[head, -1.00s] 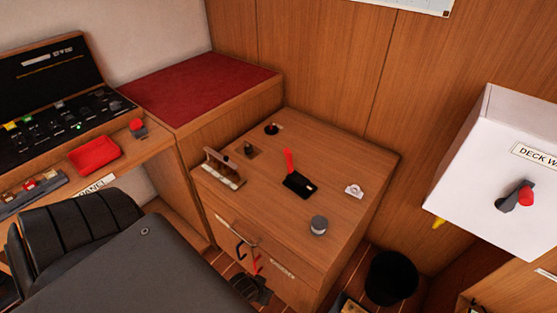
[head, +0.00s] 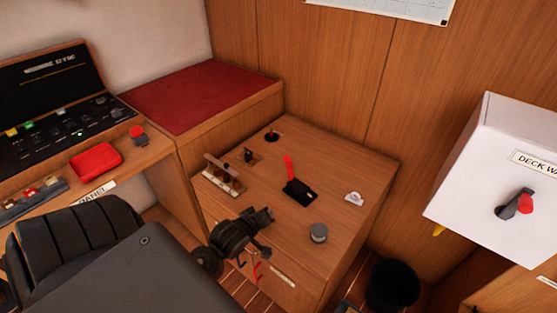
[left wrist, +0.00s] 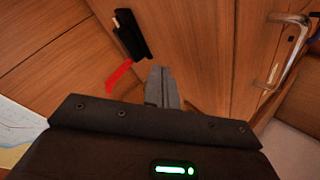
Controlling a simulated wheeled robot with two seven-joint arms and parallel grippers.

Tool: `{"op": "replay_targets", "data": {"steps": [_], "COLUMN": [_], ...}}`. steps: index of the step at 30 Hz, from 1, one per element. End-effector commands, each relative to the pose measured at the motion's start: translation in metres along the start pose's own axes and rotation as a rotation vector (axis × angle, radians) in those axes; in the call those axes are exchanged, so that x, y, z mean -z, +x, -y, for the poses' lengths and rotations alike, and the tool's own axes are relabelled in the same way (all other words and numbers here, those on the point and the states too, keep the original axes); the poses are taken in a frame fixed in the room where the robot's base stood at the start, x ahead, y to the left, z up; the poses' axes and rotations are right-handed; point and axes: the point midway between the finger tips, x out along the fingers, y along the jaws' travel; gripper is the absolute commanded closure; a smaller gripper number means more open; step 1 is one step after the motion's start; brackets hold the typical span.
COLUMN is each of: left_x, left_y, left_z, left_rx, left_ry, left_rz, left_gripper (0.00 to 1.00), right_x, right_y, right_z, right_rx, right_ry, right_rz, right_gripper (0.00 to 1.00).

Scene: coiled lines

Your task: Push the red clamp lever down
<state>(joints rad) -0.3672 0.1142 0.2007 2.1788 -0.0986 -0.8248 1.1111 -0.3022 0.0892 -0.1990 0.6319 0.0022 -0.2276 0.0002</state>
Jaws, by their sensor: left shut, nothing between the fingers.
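The red clamp lever (head: 288,166) sticks up from its black base (head: 300,194) on the wooden cabinet top. It also shows in the left wrist view (left wrist: 119,74), beside its black body (left wrist: 132,36). My left gripper (head: 268,214) is at the cabinet's front edge, nearer the camera than the lever and apart from it. Its fingers (left wrist: 162,84) are shut and empty, to the right of the lever in the wrist view. My right gripper is not in view.
A slotted wooden rack (head: 222,178) stands left of the clamp. A grey knob (head: 318,232) and a small white fitting (head: 354,199) lie to its right. A white box (head: 500,170) with a red-tipped switch hangs at the right. A black bin (head: 392,285) stands on the floor.

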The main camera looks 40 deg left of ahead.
Motion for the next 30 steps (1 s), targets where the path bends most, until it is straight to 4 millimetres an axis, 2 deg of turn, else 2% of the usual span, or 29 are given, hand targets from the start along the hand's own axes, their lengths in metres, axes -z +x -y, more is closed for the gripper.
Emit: {"op": "replay_targets", "data": {"steps": [4,9,12,17,30], "left_x": [0.046,0.101,0.120,0.133,0.135], "left_y": [0.020,0.032,0.034,0.033,0.039], "left_z": [-0.009,-0.019,-0.022,-0.023,-0.026], "left_rx": [-0.131,-0.337,-0.425,-0.485,-0.488], "left_ry": [-0.289,-0.640,-0.769,-0.853,-0.856], "left_rz": [-0.116,-0.204,-0.219,-0.223,-0.222], "left_gripper": [1.00,1.00,1.00,1.00,1.00], "right_x": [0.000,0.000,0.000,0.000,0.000], "right_y": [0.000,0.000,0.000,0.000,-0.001], "right_z": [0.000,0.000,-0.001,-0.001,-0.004], "right_rx": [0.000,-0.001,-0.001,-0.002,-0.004], "right_ry": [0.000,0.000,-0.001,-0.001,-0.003], "right_rz": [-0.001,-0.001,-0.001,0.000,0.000], "right_gripper": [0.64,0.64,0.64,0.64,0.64]}}
